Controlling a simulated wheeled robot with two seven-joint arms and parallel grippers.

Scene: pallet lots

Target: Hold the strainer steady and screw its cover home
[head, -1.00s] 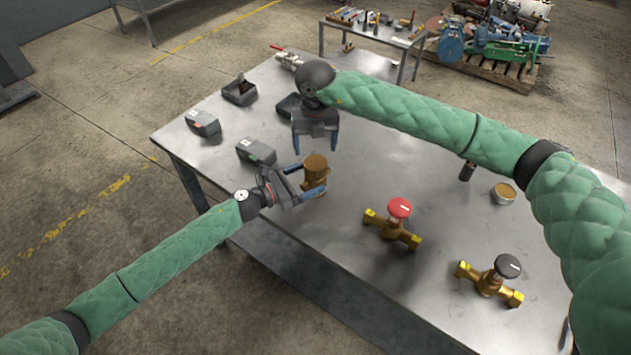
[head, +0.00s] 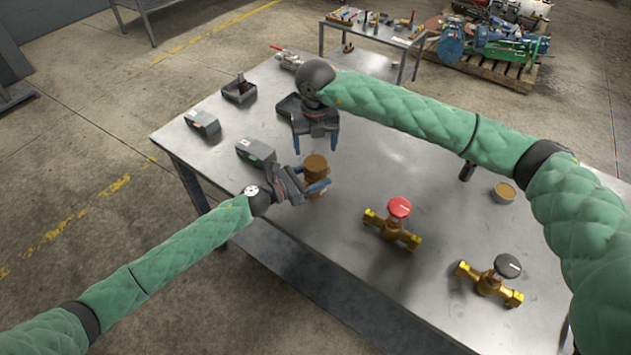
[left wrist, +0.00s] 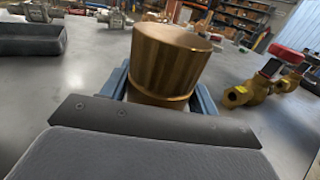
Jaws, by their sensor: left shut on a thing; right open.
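The brass strainer (head: 319,189) stands on the metal table, with its round brass cover (head: 316,165) on top. My left gripper (head: 317,187) is shut on the strainer's body from the left, below the cover. In the left wrist view the cover (left wrist: 172,52) is a ribbed brass cylinder, leaning slightly in the picture, with the blue fingers at either side below it. My right gripper (head: 315,148) is open and empty, pointing down, just behind and above the cover. Whether the cover is fully seated cannot be told.
A red-handled brass valve (head: 393,228) and a black-handled one (head: 491,283) lie right of the strainer. A small tin (head: 503,193) is at the right.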

